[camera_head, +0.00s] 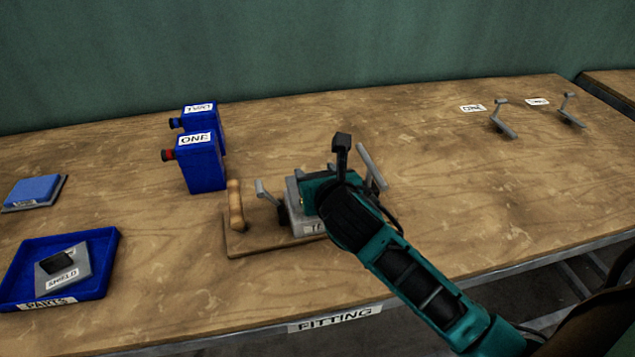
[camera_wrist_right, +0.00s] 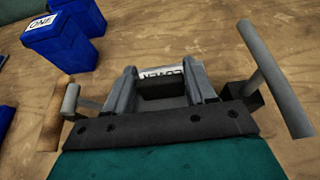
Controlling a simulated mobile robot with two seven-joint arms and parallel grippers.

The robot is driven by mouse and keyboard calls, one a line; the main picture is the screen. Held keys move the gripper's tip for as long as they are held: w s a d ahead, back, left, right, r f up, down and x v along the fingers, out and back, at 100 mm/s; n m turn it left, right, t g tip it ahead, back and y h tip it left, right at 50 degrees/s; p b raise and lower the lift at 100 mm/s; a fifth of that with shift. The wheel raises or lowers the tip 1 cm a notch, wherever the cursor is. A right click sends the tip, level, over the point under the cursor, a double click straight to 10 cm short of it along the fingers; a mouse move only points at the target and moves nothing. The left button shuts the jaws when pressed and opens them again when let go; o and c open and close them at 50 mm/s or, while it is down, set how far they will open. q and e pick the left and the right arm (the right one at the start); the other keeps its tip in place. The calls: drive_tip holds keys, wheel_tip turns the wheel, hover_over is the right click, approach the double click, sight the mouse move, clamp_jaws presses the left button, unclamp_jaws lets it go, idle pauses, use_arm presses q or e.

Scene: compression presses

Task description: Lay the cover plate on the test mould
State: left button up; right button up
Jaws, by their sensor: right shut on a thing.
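The test mould (camera_head: 304,222) is a grey block with a partly hidden label, standing on a wooden base board (camera_head: 262,244) near the table's front edge. My right gripper (camera_wrist_right: 161,90) is directly over the mould and points down. It is shut on the cover plate (camera_wrist_right: 162,72), whose label reads COVER upside down in the right wrist view. In the head view my gripper and wrist hide the plate and much of the mould. I cannot tell whether the plate touches the mould. My left gripper is not in view.
A wooden handle (camera_head: 236,205) and a grey lever (camera_head: 268,193) stand left of the mould; a grey bar (camera_head: 372,167) rises on its right. Blue boxes (camera_head: 202,165) stand behind left. A blue parts tray (camera_head: 103,262) holds a shield piece (camera_head: 62,272). The table's right half is mostly clear.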

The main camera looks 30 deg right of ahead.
drive_tip(key=shift+f, duration=1)
drive_tip(key=shift+f, duration=0.1)
drive_tip(key=o, duration=1.5)
drive_tip(key=shift+f, duration=0.1)
drive_tip(key=shift+s+r, duration=0.1)
drive_tip(key=shift+r, duration=0.1)
drive_tip(key=v, duration=1.2)
